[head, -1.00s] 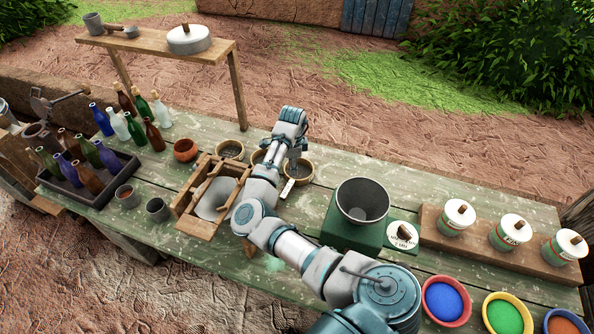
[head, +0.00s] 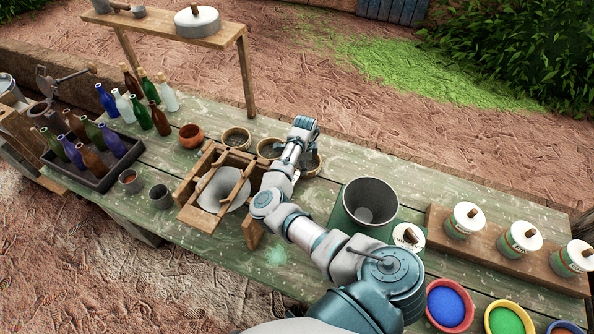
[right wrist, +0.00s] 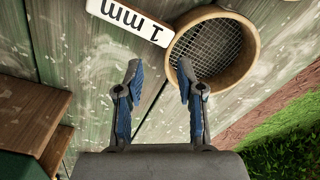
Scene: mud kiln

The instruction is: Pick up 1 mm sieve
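The 1 mm sieve (right wrist: 218,50) is a round, tan-rimmed sieve with dark wire mesh in the right wrist view. A white label (right wrist: 131,18) reading "1 mm", upside down, lies beside its rim. My right gripper (right wrist: 157,82) is open and empty, with two blue fingers. One fingertip overlaps the near side of the sieve's rim in the picture; I cannot tell whether they touch. In the head view my right gripper (head: 303,130) is over the rightmost sieve (head: 313,162) of a short row and hides much of it. My left gripper is not in view.
Two more sieves (head: 236,138) (head: 269,148) stand left of the gripper. A wooden frame with a pale funnel (head: 224,190) stands in front. A metal hopper (head: 371,200) on a green base is to the right. Bottles (head: 135,113) fill the left side.

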